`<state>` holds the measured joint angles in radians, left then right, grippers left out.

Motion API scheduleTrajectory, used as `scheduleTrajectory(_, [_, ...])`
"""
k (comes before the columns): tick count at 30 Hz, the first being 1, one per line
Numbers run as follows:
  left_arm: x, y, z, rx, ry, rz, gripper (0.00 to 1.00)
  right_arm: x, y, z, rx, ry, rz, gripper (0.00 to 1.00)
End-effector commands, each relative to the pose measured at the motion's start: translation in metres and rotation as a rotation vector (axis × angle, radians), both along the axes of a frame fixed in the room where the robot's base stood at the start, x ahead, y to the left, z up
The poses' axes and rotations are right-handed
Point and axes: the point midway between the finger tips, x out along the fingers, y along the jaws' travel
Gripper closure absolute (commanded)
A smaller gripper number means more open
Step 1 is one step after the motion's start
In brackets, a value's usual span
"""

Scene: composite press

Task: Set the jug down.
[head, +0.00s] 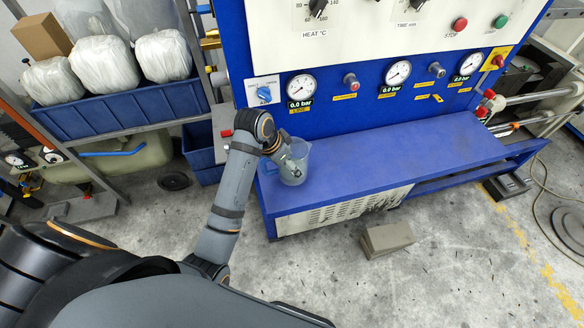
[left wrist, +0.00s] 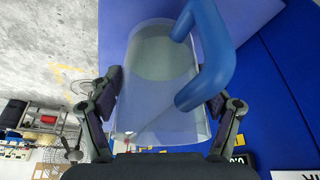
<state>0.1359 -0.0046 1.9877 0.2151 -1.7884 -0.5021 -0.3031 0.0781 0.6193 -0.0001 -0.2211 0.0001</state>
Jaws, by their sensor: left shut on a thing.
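A clear jug (head: 294,172) with a bluish tint is at the left end of the blue ledge (head: 400,150) of the press. It looks upright; I cannot tell whether its base touches the ledge. In the left wrist view the jug (left wrist: 150,95) fills the space between the fingers, and its thick blue handle (left wrist: 212,45) is on the right side. My left gripper (head: 283,160) is shut on the jug, with one finger on each side of its body. In the left wrist view the gripper (left wrist: 165,98) partly hides the jug's sides. My right gripper is not in view.
The blue panel with gauges (head: 300,86) and knobs rises behind the ledge. The ledge right of the jug is clear. A blue bin (head: 120,110) of wrapped bundles is at the left, and a grey block (head: 387,238) lies on the floor in front.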

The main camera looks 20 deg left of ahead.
Motion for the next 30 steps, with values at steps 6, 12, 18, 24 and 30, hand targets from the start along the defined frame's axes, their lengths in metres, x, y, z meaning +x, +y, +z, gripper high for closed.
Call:
scheduleTrajectory(6, [0.003,-0.006,-0.009,0.000,-0.003,0.001,0.58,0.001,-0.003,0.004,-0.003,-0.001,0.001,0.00])
scheduleTrajectory(12, [0.003,-0.011,-0.032,0.002,0.004,0.001,0.58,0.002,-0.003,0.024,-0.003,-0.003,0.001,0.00])
scheduleTrajectory(18, [0.005,-0.011,-0.045,0.002,-0.003,0.000,0.58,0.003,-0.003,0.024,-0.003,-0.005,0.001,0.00])
scheduleTrajectory(24, [0.005,-0.011,-0.047,0.002,-0.002,0.001,0.58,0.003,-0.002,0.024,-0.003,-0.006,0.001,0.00])
scheduleTrajectory(30, [0.005,-0.011,-0.048,0.001,-0.002,0.001,0.00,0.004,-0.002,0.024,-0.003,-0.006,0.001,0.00])
